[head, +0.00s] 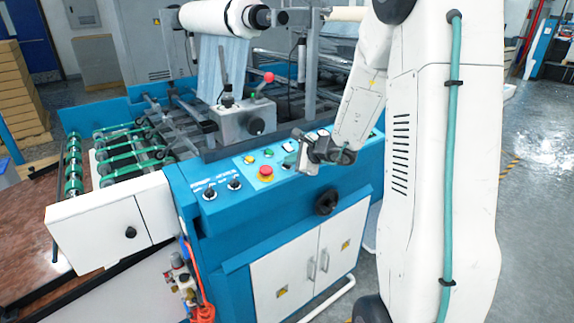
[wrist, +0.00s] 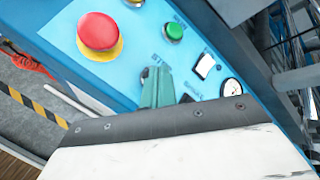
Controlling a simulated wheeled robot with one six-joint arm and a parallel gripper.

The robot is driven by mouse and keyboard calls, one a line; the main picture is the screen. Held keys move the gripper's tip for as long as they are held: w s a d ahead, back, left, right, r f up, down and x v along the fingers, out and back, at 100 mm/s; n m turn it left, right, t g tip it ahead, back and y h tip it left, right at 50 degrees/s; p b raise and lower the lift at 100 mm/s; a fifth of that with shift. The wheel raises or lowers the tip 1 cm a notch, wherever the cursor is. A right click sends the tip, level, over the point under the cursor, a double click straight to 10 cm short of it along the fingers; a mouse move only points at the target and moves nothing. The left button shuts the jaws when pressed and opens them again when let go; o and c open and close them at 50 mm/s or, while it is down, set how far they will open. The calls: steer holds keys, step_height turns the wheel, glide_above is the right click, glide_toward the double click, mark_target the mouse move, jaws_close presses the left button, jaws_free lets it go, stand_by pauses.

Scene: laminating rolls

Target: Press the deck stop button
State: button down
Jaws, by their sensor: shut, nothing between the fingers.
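A red mushroom button (head: 266,172) on a yellow collar sits on the light blue control panel of the laminating machine. It also shows in the wrist view (wrist: 98,31), at the upper left. My gripper (head: 303,162) is over the panel, right of the red button. In the wrist view my gripper's teal fingers (wrist: 156,85) are shut and empty, below and right of the red button and apart from it. My wrist hides the lower part of the panel there.
Two black knobs (head: 222,187) sit left of the red button. A black handwheel (head: 327,201) projects below.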

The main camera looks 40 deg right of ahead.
steer(key=shift+s+r, duration=0.2)
steer(key=shift+r, duration=0.55)
steer(key=r, duration=0.2)
steer(key=s+r, duration=0.1)
steer(key=r, duration=0.2)
stand_by(0.8)
